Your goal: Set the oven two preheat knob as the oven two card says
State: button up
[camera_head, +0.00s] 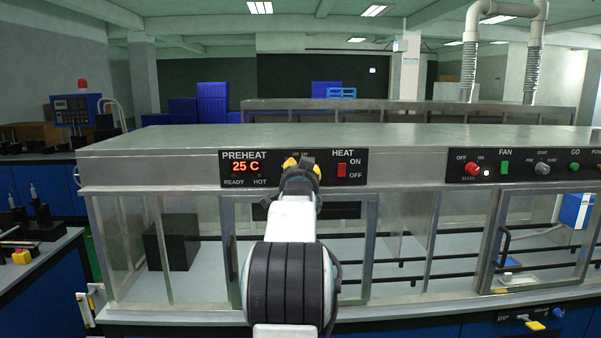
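A black oven panel (223,171) on the front of the long metal hood bears the label PREHEAT, and its red display (245,167) reads 25 C. READY and HOT labels sit below the display. My gripper (303,166), dark with yellow parts, is in front of this panel, between the display and the HEAT switch. It covers the place below a small dial scale (299,149), so any knob there is hidden. I cannot tell whether the gripper touches anything or how far its fingers are apart. I can make out no oven two card.
A red HEAT switch (341,171) with ON and OFF marks is close to the right of my gripper. A second panel (524,167) has MAIN, FAN and GO controls. Glass doors (400,240) are below; a workbench (40,265) stands at left.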

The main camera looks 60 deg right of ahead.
jog(key=shift+o, duration=0.3)
jog(key=shift+a+r, duration=0.1)
grip_shut()
jog(key=m+b, duration=0.3)
jog(key=m, duration=0.1)
jog(key=shift+r+m+b, duration=0.1)
jog(key=shift+m+b, duration=0.9)
jog(key=shift+r, duration=0.1)
